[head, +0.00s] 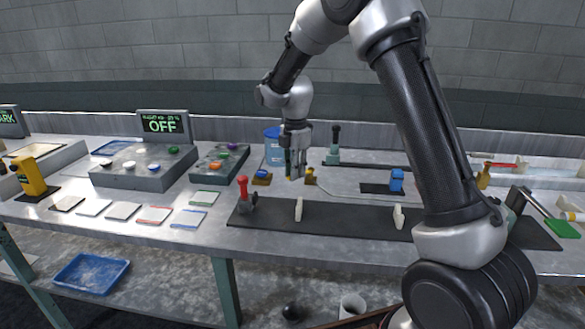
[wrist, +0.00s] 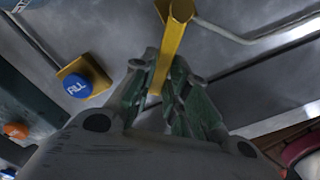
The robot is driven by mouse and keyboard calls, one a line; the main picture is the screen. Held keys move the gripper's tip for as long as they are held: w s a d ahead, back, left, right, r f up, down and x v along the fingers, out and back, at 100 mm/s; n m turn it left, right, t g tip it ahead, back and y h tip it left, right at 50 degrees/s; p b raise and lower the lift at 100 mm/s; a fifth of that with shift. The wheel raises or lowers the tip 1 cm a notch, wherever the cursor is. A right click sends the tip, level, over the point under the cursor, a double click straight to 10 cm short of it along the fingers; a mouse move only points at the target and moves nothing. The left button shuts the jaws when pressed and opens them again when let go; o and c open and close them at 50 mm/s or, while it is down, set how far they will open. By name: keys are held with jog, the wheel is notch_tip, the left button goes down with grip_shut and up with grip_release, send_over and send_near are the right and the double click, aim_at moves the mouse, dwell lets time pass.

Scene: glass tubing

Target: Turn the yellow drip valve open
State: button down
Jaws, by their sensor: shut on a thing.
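The yellow drip valve (wrist: 177,22) shows in the wrist view at the top centre, with a long yellow lever running down from its head. My gripper (wrist: 164,82) is shut on that lever, with a finger on either side of it. The lever's end shows between the fingers. A thin grey tube (wrist: 235,36) leads from the valve to the right. In the head view my gripper (head: 295,170) points down at the back of the bench, and a small yellow part of the valve (head: 310,178) shows just right of it. The rest of the valve is hidden there.
A blue button (wrist: 77,86) on a yellow base sits left of the valve. A blue canister (head: 272,147) stands close behind my gripper. A red-handled clamp (head: 243,190) and white supports (head: 299,209) stand on the dark mat in front. A sign (head: 163,124) reads OFF.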

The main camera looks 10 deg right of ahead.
jog(key=n, duration=0.1)
jog(key=s+d+n, duration=0.1)
jog(key=n, duration=0.1)
jog(key=s+n, duration=0.1)
jog(key=shift+s+d+n, duration=0.1)
jog(key=shift+d+n, duration=0.15)
jog(key=shift+n, duration=0.05)
jog(key=shift+s+d+n, duration=0.3)
jog(key=shift+d+n, duration=0.2)
jog(key=shift+n, duration=0.6)
jog(key=shift+s+d+n, duration=0.3)
jog(key=shift+d+n, duration=0.2)
jog(key=shift+n, duration=0.6)
jog(key=c, duration=1.4)
grip_release()
notch_tip(320, 180, up, 12)
